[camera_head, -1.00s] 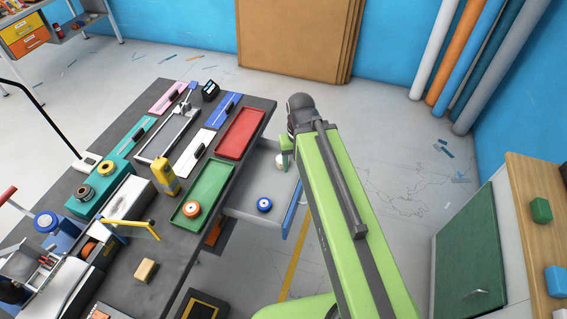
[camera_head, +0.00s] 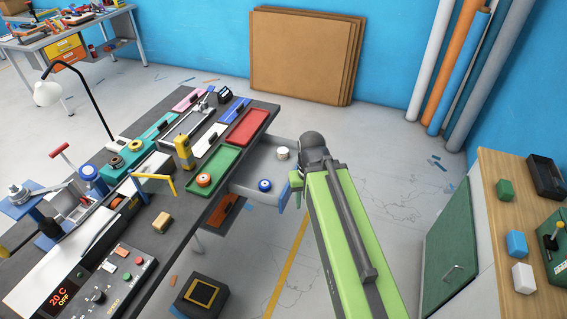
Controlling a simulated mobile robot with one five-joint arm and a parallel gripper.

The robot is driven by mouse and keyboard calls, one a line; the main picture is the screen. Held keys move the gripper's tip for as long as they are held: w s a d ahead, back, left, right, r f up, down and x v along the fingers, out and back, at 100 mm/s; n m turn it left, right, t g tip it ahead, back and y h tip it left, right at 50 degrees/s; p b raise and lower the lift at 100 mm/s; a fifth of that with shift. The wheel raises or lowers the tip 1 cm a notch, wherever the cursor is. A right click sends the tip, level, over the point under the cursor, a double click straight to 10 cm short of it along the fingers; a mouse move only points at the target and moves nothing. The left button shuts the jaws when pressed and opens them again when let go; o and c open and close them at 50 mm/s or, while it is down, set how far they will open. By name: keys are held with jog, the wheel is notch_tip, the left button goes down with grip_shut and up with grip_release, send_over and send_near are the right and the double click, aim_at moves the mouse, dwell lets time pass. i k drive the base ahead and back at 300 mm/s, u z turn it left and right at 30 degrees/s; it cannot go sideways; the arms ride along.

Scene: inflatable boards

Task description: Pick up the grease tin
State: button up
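I cannot tell by label which round item is the grease tin. A small round tin with a blue side and pale top (camera_head: 265,185) sits in the open grey drawer. A white round item (camera_head: 282,153) stands farther back in the same drawer. An orange round item with a pale top (camera_head: 204,180) sits in the green tray (camera_head: 222,166) on the bench. My green arm reaches up from the lower right to the drawer's right side. My gripper (camera_head: 296,182) shows only as a small green part there, mostly hidden by the arm; its fingers cannot be made out.
The open drawer (camera_head: 245,178) sticks out from the dark bench. A red tray (camera_head: 247,127), a yellow bottle (camera_head: 184,152) and a control box (camera_head: 110,285) are on the bench. A black box (camera_head: 200,298) stands on the floor. A wooden-topped cabinet (camera_head: 500,240) is at right.

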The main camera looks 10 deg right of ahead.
aim_at(282, 151)
jog(key=z, duration=0.8)
jog(key=i, duration=1.55)
jog(key=u, duration=0.25)
jog(key=k, duration=0.15)
jog(key=u, duration=2.5)
jog(key=i, duration=0.5)
jog(key=u, duration=0.05)
